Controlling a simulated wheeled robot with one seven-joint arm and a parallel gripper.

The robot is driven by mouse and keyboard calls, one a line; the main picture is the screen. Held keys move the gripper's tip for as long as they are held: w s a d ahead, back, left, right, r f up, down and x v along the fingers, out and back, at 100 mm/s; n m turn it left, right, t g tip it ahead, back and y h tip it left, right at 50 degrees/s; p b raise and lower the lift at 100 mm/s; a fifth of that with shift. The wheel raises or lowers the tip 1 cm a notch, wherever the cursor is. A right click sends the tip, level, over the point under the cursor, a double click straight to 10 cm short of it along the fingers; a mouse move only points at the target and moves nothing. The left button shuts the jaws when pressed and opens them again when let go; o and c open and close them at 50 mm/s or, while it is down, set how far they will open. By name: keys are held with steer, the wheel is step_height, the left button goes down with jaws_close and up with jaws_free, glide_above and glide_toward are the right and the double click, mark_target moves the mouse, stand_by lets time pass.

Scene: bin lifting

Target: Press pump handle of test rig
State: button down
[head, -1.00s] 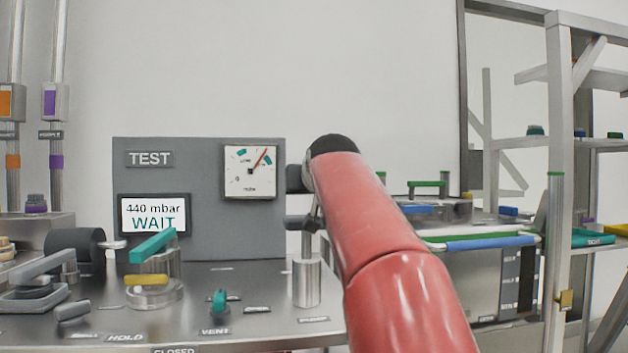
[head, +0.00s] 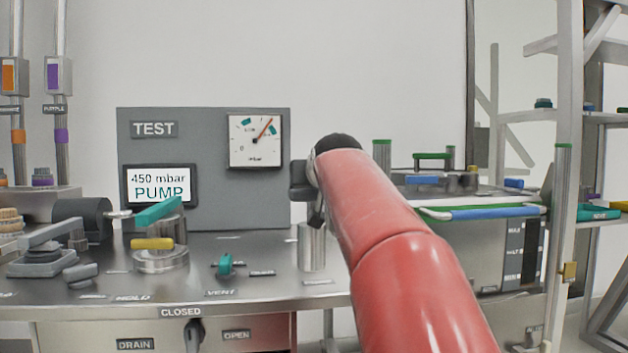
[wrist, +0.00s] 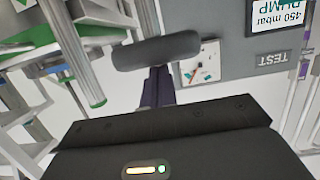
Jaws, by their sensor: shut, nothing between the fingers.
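The test rig has a grey TEST panel (head: 210,215) with a dial and a screen reading "450 mbar PUMP". Its upright metal pump cylinder (head: 312,250) stands on the bench right of the panel, partly behind my red arm. In the wrist view the pump handle (wrist: 155,52) is a grey crossbar across the tips of my gripper (wrist: 155,78). The fingers are together with nothing between them. They meet or overlap the bar; firm contact cannot be told. In the head view my arm hides most of the gripper and handle.
A teal lever (head: 159,211) and a yellow handle (head: 152,244) sit left on the bench. A small teal VENT valve (head: 225,265) is in front of the panel. A tray with a blue-green rim (head: 490,213) and a shelf frame (head: 570,100) stand right.

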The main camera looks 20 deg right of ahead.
mark_target(314, 201)
step_height(314, 201, down, 4)
steer(key=shift+f+b, duration=0.15)
steer(key=shift+b, duration=0.9)
step_height(314, 201, up, 4)
steer(key=p, duration=0.4)
steer(key=shift+r, duration=0.25)
steer(key=b+v, duration=0.1)
steer(key=v, duration=0.9)
steer(key=shift+r, duration=0.1)
steer(key=shift+s, duration=0.1)
steer(key=s+a+f+n+g+y, duration=0.1)
steer(key=s+a+f+g, duration=0.2)
steer(key=s+f, duration=0.4)
steer(key=s+a+f+n+g+y, duration=0.1)
steer(key=s+a+f+g, duration=0.2)
steer(key=f, duration=1.7)
steer(key=s+a+f+n+g+y, duration=0.1)
steer(key=s+a+f+g+y, duration=0.1)
steer(key=s+a+f, duration=0.5)
steer(key=s+f+g, duration=0.1)
steer(key=s+f, duration=0.4)
steer(key=f, duration=0.2)
steer(key=shift+s, duration=0.3)
